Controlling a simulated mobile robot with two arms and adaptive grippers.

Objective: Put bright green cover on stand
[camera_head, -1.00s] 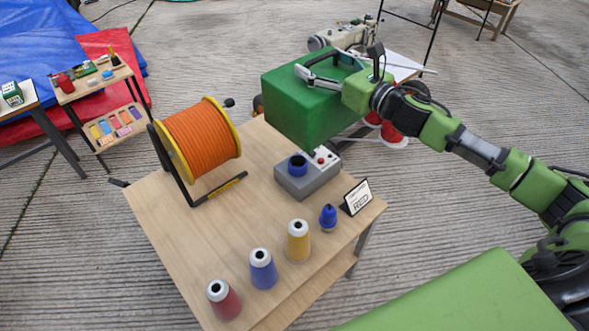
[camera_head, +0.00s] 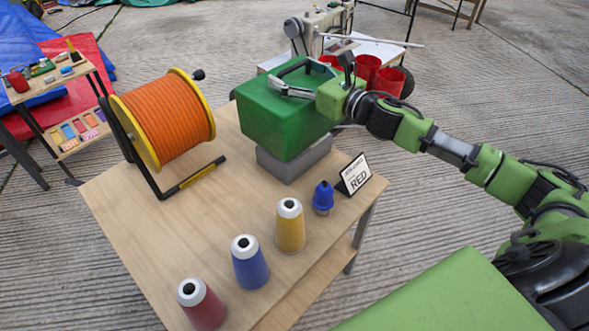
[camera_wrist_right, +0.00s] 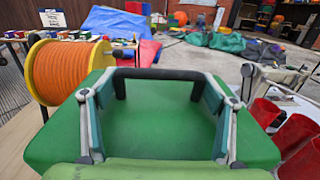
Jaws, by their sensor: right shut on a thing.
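The green cover (camera_head: 285,125), a boxy block with a black handle (camera_wrist_right: 155,74) on top, is held by my right gripper (camera_head: 298,84). The gripper is shut on the handle; the wrist view shows a finger on each side. The cover is over the back right part of the wooden table (camera_head: 225,235), slightly tilted in the head view. The grey box (camera_head: 292,163) sits on the table below it, its top and blue part now hidden by the cover. Whether the two touch, I cannot tell. Which thing is the stand is not clear. My left gripper is not in view.
An orange cable reel (camera_head: 165,120) stands left of the cover. Red, blue and yellow spools (camera_head: 289,228), a small blue bottle (camera_head: 323,198) and a "RED" sign (camera_head: 354,175) stand in front. Red cups (camera_head: 388,80) and a sewing machine (camera_head: 318,30) are behind.

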